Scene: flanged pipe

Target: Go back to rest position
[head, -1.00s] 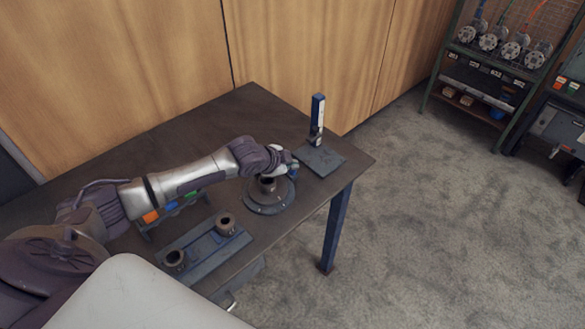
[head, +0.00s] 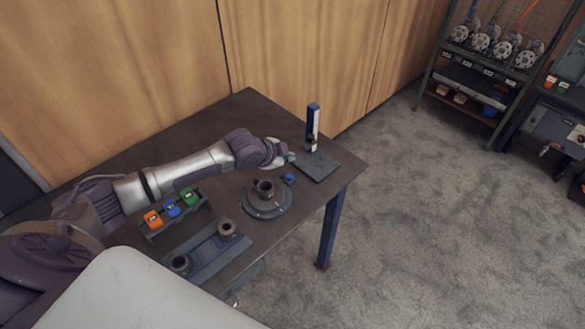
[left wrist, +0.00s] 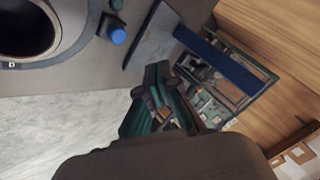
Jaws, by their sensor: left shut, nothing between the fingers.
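My left gripper (head: 290,157) is shut and empty, above the table beyond the flanged pipe (head: 264,196). In the left wrist view its dark green fingers (left wrist: 158,100) point away from the camera with nothing between them. The flanged pipe stands upright on the table; its round opening and flange show at the upper left of the left wrist view (left wrist: 60,50). A small blue piece (head: 288,179) sits on the table beside the flange, apart from the gripper; it also shows in the left wrist view (left wrist: 118,36). My right gripper is out of view.
A blue upright post on a flat plate (head: 319,166) stands at the table's far right end. A rack (head: 177,214) holds orange, blue and green blocks. A fixture plate (head: 207,252) carries two short round collars. Wood panels rise behind the table (head: 115,160).

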